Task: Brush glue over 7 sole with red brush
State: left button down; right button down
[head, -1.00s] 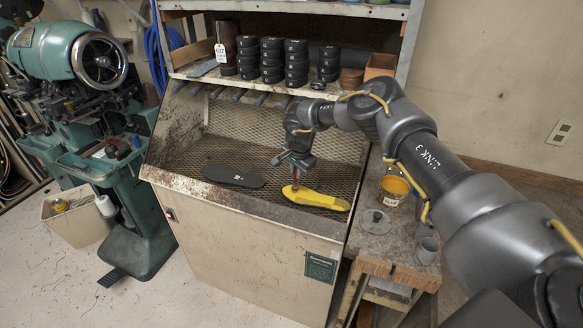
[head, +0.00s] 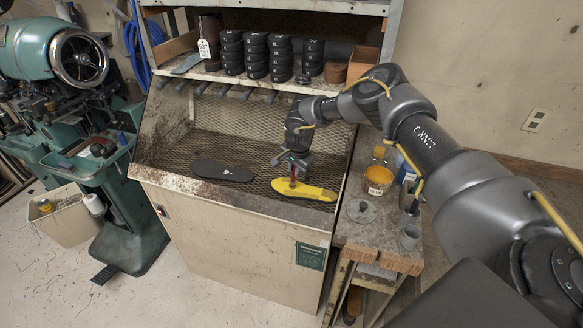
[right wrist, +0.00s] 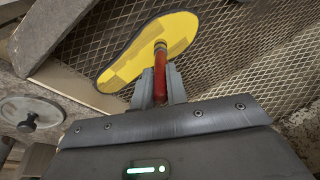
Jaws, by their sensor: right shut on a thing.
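A yellow sole (head: 312,192) lies on the mesh bed of the bench, right of a black sole (head: 222,171) with a small white mark that I cannot read. My right gripper (head: 293,174) is shut on the red brush (right wrist: 160,77), held roughly upright over the yellow sole. In the right wrist view, the brush end meets or nearly meets the sole (right wrist: 165,35); contact is hard to judge. The sole's yellow surface shows a few duller, tan patches there. My left gripper is not in view.
An open glue pot (head: 378,181) stands on the side table at the right, with a round lid (head: 361,211) and a grey cup (head: 410,237). A green machine (head: 75,120) stands at left.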

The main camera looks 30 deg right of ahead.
jog(key=s+d+p, duration=0.1)
jog(key=s+d, duration=0.3)
jog(key=s, duration=0.1)
dwell(0.6)
jog(key=shift+d, duration=0.15)
jog(key=s+d, duration=0.4)
jog(key=s, duration=0.1)
jog(key=shift+d, duration=0.25)
dwell(0.3)
jog(key=shift+s, duration=0.1)
